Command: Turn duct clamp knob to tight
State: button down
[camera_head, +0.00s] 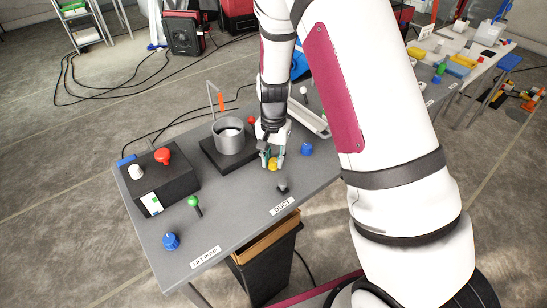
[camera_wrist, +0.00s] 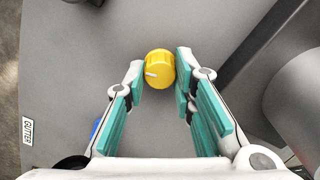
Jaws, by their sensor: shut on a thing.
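A yellow ribbed knob (camera_wrist: 160,68) with a white pointer mark sits between my fingertips in the wrist view. The mark points to the left in that view. The knob also shows in the head view (camera_head: 272,164), on the grey table near a "DUCT" label (camera_head: 283,206). My gripper (camera_head: 271,156) comes down from above and is shut on the knob, with a teal pad on each side of it. The gripper also fills the lower part of the wrist view (camera_wrist: 160,75).
A grey cylinder on a black base (camera_head: 236,140) stands just left of my gripper. A blue knob (camera_head: 306,149) is to the right, a small dark knob (camera_head: 283,187) in front. A black box with a red button (camera_head: 163,157) and a green-topped lever (camera_head: 194,202) stand left.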

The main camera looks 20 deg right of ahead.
aim_at(274, 160)
jog(key=shift+m, duration=1.4)
jog(key=c, duration=1.3)
grip_release()
jog(key=shift+c, duration=0.2)
notch_tip(274, 160, up, 12)
